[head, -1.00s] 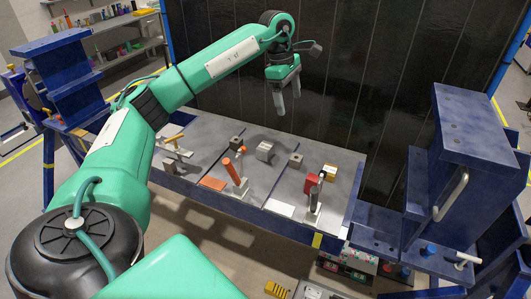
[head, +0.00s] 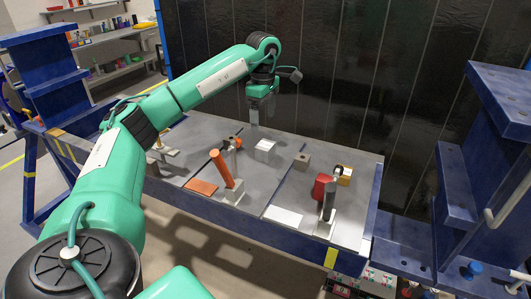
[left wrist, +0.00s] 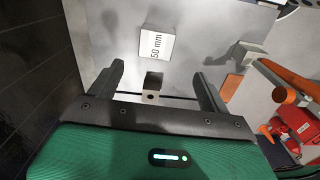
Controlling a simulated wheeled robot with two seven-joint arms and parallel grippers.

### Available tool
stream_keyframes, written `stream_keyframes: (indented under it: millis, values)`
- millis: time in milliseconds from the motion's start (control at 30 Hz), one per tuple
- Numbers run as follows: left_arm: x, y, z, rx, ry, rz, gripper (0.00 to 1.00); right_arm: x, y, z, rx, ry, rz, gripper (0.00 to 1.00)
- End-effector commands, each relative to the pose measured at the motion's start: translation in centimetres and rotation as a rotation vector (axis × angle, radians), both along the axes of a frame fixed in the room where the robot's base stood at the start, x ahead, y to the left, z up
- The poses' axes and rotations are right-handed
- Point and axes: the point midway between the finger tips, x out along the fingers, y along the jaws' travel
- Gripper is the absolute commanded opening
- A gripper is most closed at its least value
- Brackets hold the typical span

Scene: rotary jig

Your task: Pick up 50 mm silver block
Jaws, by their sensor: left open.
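The 50 mm silver block (head: 265,150) stands on the grey table top, a light cube with a top brighter than its sides. In the left wrist view it shows with its "50 mm" label (left wrist: 157,44), beyond my fingertips and near the middle. My left gripper (head: 253,119) is open and points down above the table, just behind and left of the block in the head view. Its two fingers also show in the left wrist view (left wrist: 158,69), apart, with nothing held between them. The block is not touched. My right gripper is out of view.
A smaller grey block with a hole (left wrist: 152,86) appears between the fingers, below them. Another grey block (head: 301,161) stands to the right. An orange-handled clamp (head: 222,168) and a red part (head: 321,187) are nearer. A dark panel wall (head: 330,70) rises behind.

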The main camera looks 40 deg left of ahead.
Motion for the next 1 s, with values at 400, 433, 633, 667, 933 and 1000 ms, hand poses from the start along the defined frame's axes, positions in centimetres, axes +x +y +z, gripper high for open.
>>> stream_keyframes:
  millis: [400, 433, 633, 667, 933, 1000]
  values:
    - [0.1, 0.0, -5.7, 0.000, 0.001, 0.000, 0.80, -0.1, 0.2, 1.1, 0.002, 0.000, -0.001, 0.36]
    - [0.1, 0.0, -5.9, 0.001, 0.001, 0.000, 0.80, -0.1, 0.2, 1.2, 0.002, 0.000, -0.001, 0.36]
    - [0.6, -0.2, -8.4, -0.001, 0.005, 0.001, 0.80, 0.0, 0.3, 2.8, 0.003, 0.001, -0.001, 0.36]
    - [0.6, -0.2, -8.9, 0.000, 0.004, 0.001, 0.80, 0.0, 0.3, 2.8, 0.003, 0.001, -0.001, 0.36]
    - [0.7, -0.2, -10.9, 0.000, -0.001, 0.000, 0.80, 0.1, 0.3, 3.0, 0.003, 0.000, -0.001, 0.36]
    - [0.7, -0.2, -10.9, 0.000, -0.001, 0.000, 0.80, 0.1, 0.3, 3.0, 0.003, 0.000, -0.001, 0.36]
